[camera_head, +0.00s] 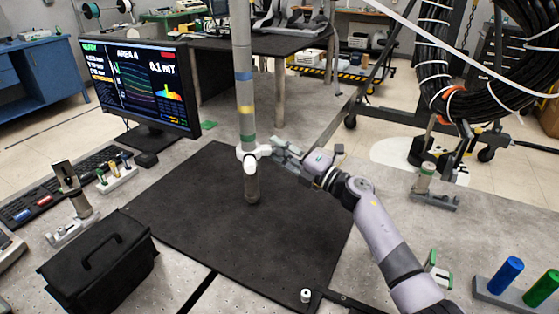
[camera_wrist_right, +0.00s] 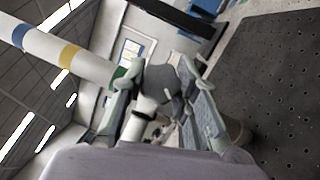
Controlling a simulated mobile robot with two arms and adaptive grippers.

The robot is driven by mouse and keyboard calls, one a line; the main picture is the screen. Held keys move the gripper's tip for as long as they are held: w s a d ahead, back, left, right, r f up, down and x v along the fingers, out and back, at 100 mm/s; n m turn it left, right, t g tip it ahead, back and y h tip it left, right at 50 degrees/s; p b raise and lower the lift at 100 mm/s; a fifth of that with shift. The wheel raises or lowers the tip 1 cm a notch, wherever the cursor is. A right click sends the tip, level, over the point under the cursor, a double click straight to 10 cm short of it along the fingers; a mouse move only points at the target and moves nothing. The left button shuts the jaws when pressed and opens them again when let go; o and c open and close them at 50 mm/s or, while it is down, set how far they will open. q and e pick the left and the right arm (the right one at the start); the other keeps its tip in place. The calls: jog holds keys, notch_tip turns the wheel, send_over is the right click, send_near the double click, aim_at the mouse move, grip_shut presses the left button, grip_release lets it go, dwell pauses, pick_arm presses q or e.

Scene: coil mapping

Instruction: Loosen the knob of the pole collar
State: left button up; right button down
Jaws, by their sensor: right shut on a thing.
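The pole (camera_head: 246,100) stands upright on the dark mat, with blue, yellow and green bands. The white pole collar (camera_head: 250,158) is clamped around it below the green band. My right gripper (camera_head: 277,149) reaches in from the right, its fingers at the collar's right side, where the knob is. In the right wrist view the two fingers of my right gripper (camera_wrist_right: 162,108) are on either side of the knob (camera_wrist_right: 146,103), shut on it. The banded pole (camera_wrist_right: 65,52) shows at upper left there. The fingers partly hide the knob and collar. My left gripper is not in view.
The dark mat (camera_head: 190,215) is mostly clear around the pole. A black case (camera_head: 98,265) and a monitor (camera_head: 138,85) stand at left. Blue and green cylinders (camera_head: 505,275) stand in a holder at lower right. A small white piece (camera_head: 306,295) sits near the mat's front edge.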

jog(key=shift+r, duration=0.15)
dwell(0.3)
jog(key=c, duration=1.2)
grip_release()
